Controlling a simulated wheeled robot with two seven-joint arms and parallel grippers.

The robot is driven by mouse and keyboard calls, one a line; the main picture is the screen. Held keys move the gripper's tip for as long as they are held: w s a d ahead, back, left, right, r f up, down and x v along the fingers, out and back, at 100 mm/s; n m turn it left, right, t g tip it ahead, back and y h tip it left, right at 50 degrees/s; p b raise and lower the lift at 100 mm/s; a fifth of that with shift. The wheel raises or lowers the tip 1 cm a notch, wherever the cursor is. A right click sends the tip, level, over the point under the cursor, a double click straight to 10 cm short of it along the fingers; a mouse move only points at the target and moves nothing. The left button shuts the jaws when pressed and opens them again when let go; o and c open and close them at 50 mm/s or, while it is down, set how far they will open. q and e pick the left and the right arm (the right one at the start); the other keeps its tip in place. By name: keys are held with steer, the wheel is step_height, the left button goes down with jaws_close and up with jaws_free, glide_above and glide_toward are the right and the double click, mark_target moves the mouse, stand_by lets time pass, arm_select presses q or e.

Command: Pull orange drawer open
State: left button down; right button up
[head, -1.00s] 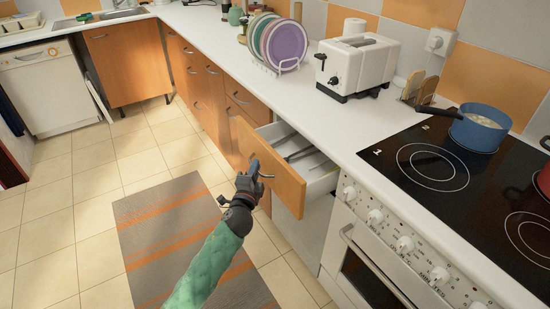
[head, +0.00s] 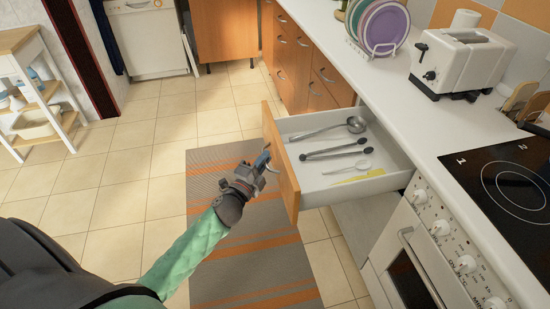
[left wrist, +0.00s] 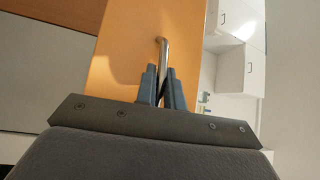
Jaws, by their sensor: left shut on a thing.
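The orange drawer (head: 282,166) stands pulled well out from the counter in the head view. Its white inside holds a ladle (head: 330,130), dark-handled tongs (head: 335,149), a white spoon (head: 347,169) and a yellow utensil (head: 358,179). My left gripper (head: 262,163) is at the outer face of the drawer front. In the left wrist view its two fingers (left wrist: 161,88) are closed around the metal handle (left wrist: 162,52) on the orange front (left wrist: 125,60). My right gripper is not in view.
A patterned rug (head: 235,240) lies on the tiled floor below the drawer. The oven (head: 415,255) with knobs stands right of the drawer. A toaster (head: 460,60) and plate rack (head: 380,30) stand on the counter. A wooden trolley (head: 35,95) is at far left.

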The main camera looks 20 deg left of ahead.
arm_select(q)
steer(key=shift+s+a+f, duration=0.1)
steer(key=shift+s+a, duration=0.05)
steer(key=c, duration=1.5)
jaws_free()
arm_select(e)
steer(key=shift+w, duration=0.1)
